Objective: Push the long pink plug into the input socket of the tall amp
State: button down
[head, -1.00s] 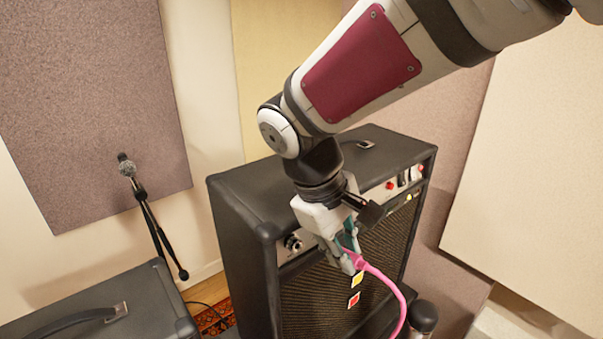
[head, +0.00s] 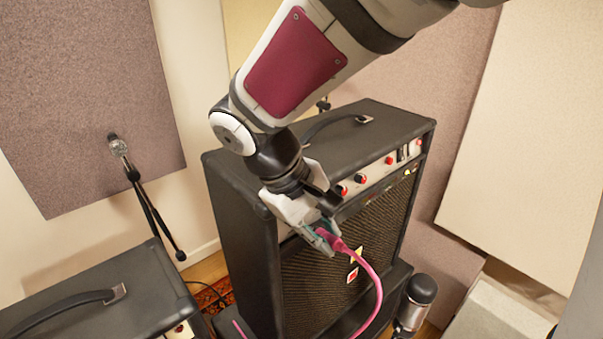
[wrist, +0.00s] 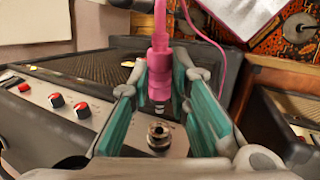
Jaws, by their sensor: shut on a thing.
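The long pink plug (head: 328,239) is held in my gripper (head: 322,240), in front of the tall amp (head: 240,225). In the wrist view the plug (wrist: 160,62) sits between the teal finger pads of my gripper (wrist: 160,95), which is shut on it. Its metal tip points down the picture at a round metal socket (wrist: 158,134) in the amp's silver panel. A small gap shows between tip and socket, so they look apart. In the head view my gripper hides the socket. The pink cable (head: 372,290) hangs from the plug's back end.
Red-capped knobs (head: 360,178) stand along the panel beside the socket. A lower black amp (head: 95,310) is at the front left, and a microphone stand (head: 148,205) is behind it. A dark cylindrical object with a silver lower part (head: 417,300) stands right of the tall amp.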

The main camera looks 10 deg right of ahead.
jog(key=shift+w+a+f+b, duration=0.3)
jog(key=shift+w+a+b, duration=0.15)
jog(key=shift+w, duration=0.3)
jog(key=shift+r, duration=0.1)
jog(key=shift+s, duration=0.1)
jog(key=shift+w+a+f+p, duration=0.1)
jog(key=shift+w+a+p, duration=0.1)
jog(key=shift+w+a, duration=0.25)
jog(key=shift+w+a+f+p, duration=0.15)
jog(key=shift+w+a, duration=0.1)
jog(key=shift+w, duration=0.35)
dwell(2.1)
jog(key=c, duration=1.4)
grip_release()
